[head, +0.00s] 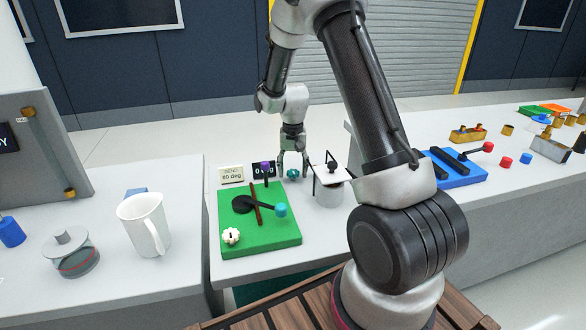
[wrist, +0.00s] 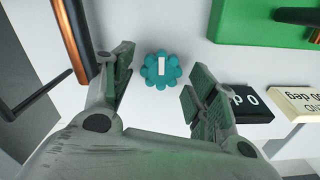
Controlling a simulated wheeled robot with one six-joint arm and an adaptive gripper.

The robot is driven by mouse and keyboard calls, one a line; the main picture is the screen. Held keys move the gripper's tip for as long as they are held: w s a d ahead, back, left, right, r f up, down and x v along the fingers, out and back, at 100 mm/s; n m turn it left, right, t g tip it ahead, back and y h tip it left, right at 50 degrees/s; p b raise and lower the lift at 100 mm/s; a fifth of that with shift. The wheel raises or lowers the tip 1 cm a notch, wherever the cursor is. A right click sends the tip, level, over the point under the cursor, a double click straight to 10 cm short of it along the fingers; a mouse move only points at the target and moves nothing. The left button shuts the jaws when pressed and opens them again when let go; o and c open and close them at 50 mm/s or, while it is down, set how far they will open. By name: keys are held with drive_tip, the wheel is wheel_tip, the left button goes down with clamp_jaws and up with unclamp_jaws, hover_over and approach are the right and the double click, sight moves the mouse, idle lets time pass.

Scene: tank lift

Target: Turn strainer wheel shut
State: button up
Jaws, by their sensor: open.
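The strainer wheel (wrist: 161,69) is a small teal knob with a lobed rim and a white bar mark. In the wrist view it lies between my two fingers, slightly beyond their tips, with a gap on both sides. The white bar points nearly along the picture's vertical. In the head view the wheel (head: 293,174) shows low between the fingertips, beside the white tank (head: 329,190). My gripper (head: 293,165) points down over it, open and empty; its spread fingers also show in the wrist view (wrist: 162,88).
A green board (head: 260,239) with levers and knobs stands left of the wheel. A black display (head: 264,170) and a cream card (head: 231,174) are close behind it. A white mug (head: 145,224) and lidded pot (head: 70,252) stand left; a blue lever board (head: 455,168) lies right.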

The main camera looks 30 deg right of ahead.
sight(293, 170)
wheel_tip(293, 170, up, 12)
idle(0.5)
idle(0.4)
drive_tip(key=s+r+n+t, duration=0.1)
drive_tip(key=s+r, duration=0.4)
drive_tip(key=s, duration=0.5)
drive_tip(key=s+r+n+t, duration=0.2)
drive_tip(key=s+r, duration=0.3)
drive_tip(key=s, duration=0.5)
drive_tip(key=s+r+n+t, duration=0.1)
drive_tip(key=s+r, duration=0.4)
drive_tip(key=s, duration=0.6)
drive_tip(key=shift+a+r+n, duration=0.25)
drive_tip(key=shift+a+n, duration=0.2)
drive_tip(key=shift+n, duration=0.25)
